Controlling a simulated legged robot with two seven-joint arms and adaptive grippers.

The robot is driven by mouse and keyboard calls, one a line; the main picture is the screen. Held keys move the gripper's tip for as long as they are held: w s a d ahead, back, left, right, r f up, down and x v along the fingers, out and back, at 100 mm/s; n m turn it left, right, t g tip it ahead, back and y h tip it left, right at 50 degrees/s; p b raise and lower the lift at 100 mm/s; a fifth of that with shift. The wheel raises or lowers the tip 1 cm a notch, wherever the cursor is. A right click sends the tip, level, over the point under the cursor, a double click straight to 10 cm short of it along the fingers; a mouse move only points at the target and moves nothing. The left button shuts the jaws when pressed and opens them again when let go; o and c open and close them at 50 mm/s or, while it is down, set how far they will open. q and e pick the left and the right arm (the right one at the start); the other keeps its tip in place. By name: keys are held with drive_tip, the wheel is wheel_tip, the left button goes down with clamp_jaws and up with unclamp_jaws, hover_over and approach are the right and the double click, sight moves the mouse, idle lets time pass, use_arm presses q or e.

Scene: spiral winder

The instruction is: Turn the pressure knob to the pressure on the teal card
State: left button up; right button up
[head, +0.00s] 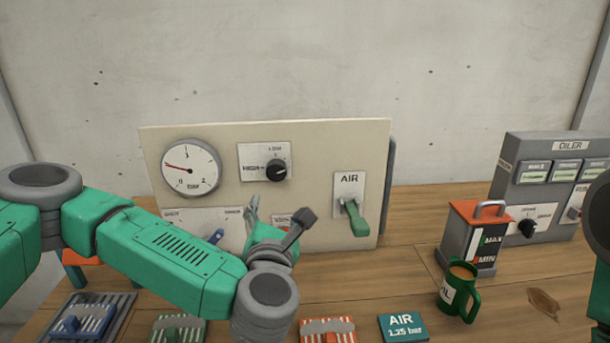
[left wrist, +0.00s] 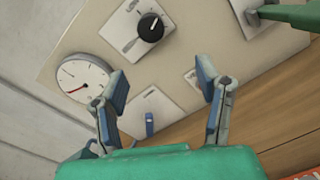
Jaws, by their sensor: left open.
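The black knob (head: 277,171) sits on a white plate marked LOW and HIGH on the beige panel; it also shows in the left wrist view (left wrist: 150,27). The round bar gauge (head: 190,167) is left of it, its red needle pointing left and slightly up; its exact reading is too small to tell. The teal card (head: 403,327) reads AIR 1.25 bar and lies on the table. My left gripper (left wrist: 160,80) is open and empty, its fingers apart in front of the panel below the knob, touching nothing visible. My right gripper is out of view.
A green AIR lever (head: 354,220) is on the panel's right. A blue-handled selector (head: 216,236) is lower left, partly hidden by my arm. A red-topped can (head: 474,237), green mug (head: 459,290) and grey oiler box (head: 545,185) stand right.

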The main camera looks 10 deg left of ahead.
sight(278, 175)
use_arm(q)
drive_tip(key=shift+n+y, duration=0.3)
drive_tip(key=shift+n, duration=0.2)
drive_tip(key=x, duration=0.3)
drive_tip(key=r+p+x, duration=0.1)
drive_tip(key=x, duration=0.2)
drive_tip(key=d+x, duration=0.1)
drive_tip(key=x, duration=0.3)
drive_tip(key=shift+w+r, duration=0.3)
drive_tip(key=w+a, duration=0.2)
drive_tip(key=shift+w+a+f+p, duration=0.1)
drive_tip(key=shift+w+f+p, duration=0.05)
drive_tip(key=shift+w+p, duration=0.2)
drive_tip(key=shift+w+a+f, duration=0.1)
drive_tip(key=shift+w+a, duration=0.1)
drive_tip(key=shift+a, duration=0.25)
drive_tip(key=shift+d, duration=0.65)
drive_tip(key=c, duration=0.5)
drive_tip(key=shift+s+d, duration=0.1)
drive_tip(key=shift+d, duration=0.1)
drive_tip(key=c, duration=0.6)
drive_tip(key=shift+a, duration=0.1)
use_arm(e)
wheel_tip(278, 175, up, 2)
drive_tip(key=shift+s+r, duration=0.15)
